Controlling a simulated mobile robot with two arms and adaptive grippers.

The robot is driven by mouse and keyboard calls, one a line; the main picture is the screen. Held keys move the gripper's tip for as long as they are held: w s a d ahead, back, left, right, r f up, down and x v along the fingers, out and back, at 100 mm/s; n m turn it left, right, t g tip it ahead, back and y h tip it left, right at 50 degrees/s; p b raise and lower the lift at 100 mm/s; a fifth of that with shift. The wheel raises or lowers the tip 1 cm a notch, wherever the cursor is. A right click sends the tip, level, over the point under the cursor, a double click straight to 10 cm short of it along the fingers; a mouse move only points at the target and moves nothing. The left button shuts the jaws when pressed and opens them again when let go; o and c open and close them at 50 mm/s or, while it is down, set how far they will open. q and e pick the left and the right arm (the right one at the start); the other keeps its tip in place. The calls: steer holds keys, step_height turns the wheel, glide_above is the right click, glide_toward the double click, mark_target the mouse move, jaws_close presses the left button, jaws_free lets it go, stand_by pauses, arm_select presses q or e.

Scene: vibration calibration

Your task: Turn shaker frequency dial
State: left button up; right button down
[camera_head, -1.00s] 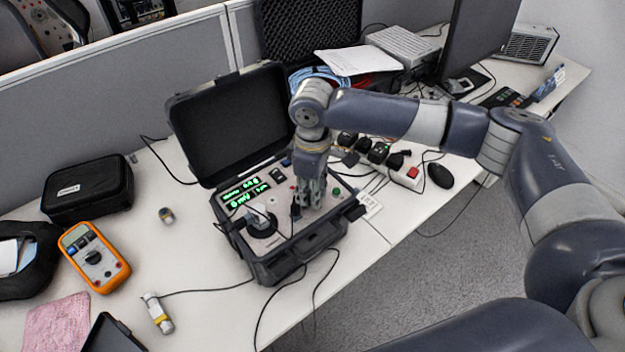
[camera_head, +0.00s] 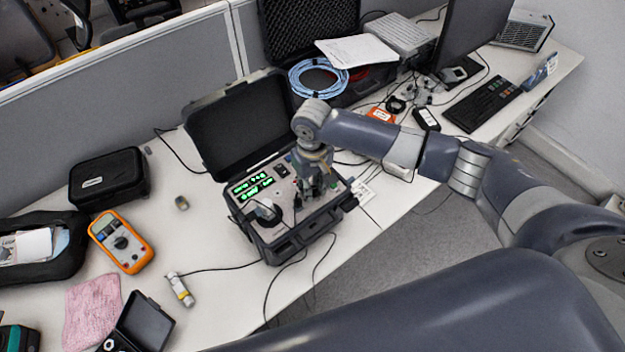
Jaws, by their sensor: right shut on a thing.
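The shaker calibrator is an open black case (camera_head: 285,250) on the white table, with its lid (camera_head: 235,125) tilted up behind. Its panel carries a lit green display (camera_head: 252,187) and a round shaker head (camera_head: 266,212) on the left. My right gripper (camera_head: 317,192) points down onto the right part of the panel, its fingers shut at panel height on the frequency dial. The fingers hide the dial, so its setting cannot be seen. My left gripper is not in view.
An orange multimeter (camera_head: 121,241), a black pouch (camera_head: 107,178) and a small sensor (camera_head: 180,289) on a cable lie left of the case. A pink cloth (camera_head: 92,312) lies front left. Cables hang over the table's front edge. A monitor (camera_head: 473,37) stands behind right.

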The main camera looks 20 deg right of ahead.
stand_by(0.5)
steer(key=c, duration=1.6)
jaws_free()
steer(key=shift+r, duration=0.1)
step_height(320, 180, up, 12)
